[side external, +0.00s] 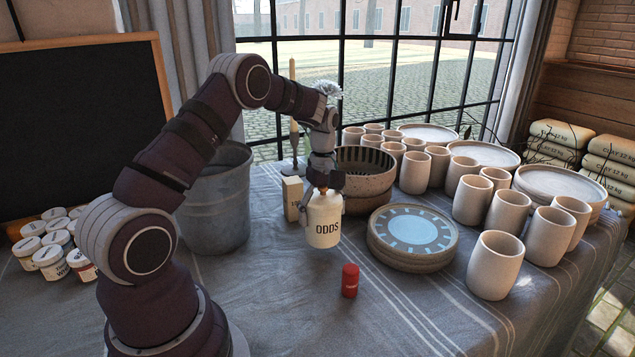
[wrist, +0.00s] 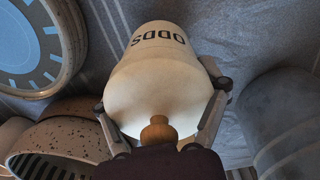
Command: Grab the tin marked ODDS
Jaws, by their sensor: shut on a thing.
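The cream tin marked ODDS (side external: 324,222) is upright near the middle of the table in the side view, its label facing that camera. My gripper (side external: 322,188) is above it and shut on its upper part. In the wrist view the tin (wrist: 155,75) fills the middle, with its round wooden knob (wrist: 158,130) close to the camera. The fingers of my gripper (wrist: 162,122) press on both sides of the tin. The side view does not clearly show whether its base touches the cloth.
A small red pot (side external: 350,281) stands in front of the tin. A stack of plates (side external: 410,262) and speckled bowls (side external: 368,185) are to the right. A grey bucket (side external: 215,205) and a small cream box (side external: 292,198) are to the left.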

